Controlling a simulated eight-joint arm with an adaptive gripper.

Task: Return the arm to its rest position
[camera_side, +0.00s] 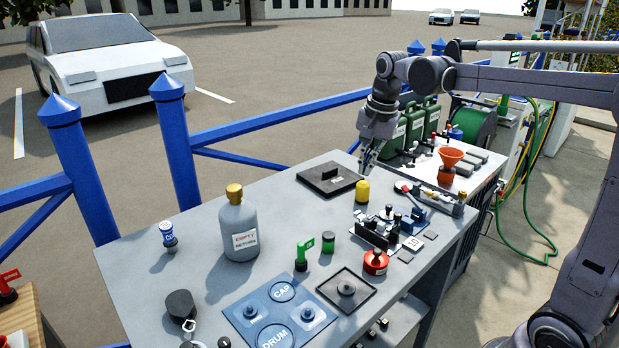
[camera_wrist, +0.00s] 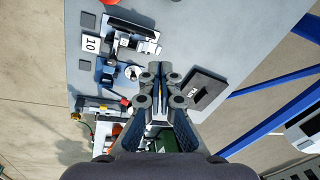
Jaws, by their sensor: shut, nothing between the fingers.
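My gripper (camera_side: 366,172) hangs from my raised arm over the far right part of the grey workbench (camera_side: 205,292). Its fingers are together and hold nothing. In the wrist view my gripper (camera_wrist: 158,76) points over the bench, with its fingers close together between a dark square plate and a small metal fixture. In the side view the fingertips are near a yellow cylinder (camera_side: 362,190) and the dark plate (camera_side: 327,179). I cannot tell the exact height above the bench.
A grey bottle (camera_side: 240,232) with a gold cap, a blue CAP/DRUM tray (camera_side: 250,318), a red can (camera_side: 376,262) and a metal fixture (camera_side: 377,232) stand on the bench. Green canisters (camera_side: 413,123), an orange funnel (camera_side: 451,157) and blue railing (camera_side: 180,140) are behind.

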